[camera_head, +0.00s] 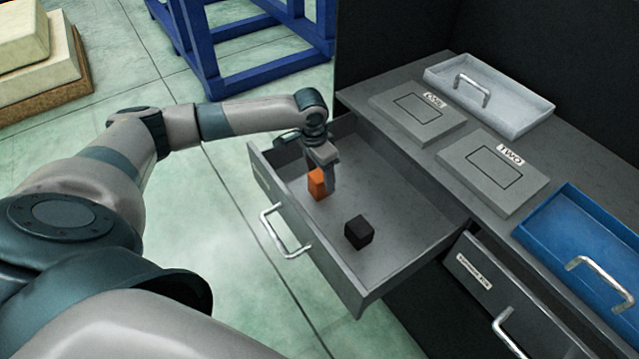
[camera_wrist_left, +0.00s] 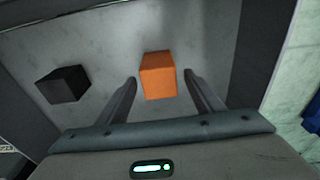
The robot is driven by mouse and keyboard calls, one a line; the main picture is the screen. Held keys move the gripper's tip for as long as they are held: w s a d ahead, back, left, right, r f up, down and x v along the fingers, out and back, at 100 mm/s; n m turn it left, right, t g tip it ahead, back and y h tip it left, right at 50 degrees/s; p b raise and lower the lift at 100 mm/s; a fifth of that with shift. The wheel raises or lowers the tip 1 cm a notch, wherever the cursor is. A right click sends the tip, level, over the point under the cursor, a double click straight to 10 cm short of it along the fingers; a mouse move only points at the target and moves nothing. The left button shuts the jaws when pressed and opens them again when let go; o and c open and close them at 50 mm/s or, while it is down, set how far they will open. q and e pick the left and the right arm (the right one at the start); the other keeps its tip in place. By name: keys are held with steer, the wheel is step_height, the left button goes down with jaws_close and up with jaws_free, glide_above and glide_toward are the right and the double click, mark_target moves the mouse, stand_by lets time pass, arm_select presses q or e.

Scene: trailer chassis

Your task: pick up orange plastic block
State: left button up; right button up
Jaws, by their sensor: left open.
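The orange plastic block (camera_head: 317,184) stands in the open grey drawer (camera_head: 394,266), near its left end in the head view. My left gripper (camera_head: 326,178) is over the drawer, pointing down right beside the block. In the left wrist view the orange block (camera_wrist_left: 158,75) lies ahead of and between the two spread fingers of the left gripper (camera_wrist_left: 159,84), with a gap on each side. The fingers are open and hold nothing. I cannot tell exactly how far down they reach along the block. My right gripper is not in view.
A black block (camera_head: 359,232) lies in the same drawer, also at left in the wrist view (camera_wrist_left: 64,84). The drawer walls surround both. Behind are grey plates marked ONE (camera_head: 418,117) and TWO (camera_head: 492,170), a white tray (camera_head: 518,117) and a blue tray (camera_head: 612,232).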

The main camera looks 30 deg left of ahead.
arm_select(q)
steer(key=shift+f, duration=2.1)
steer(key=c, duration=1.3)
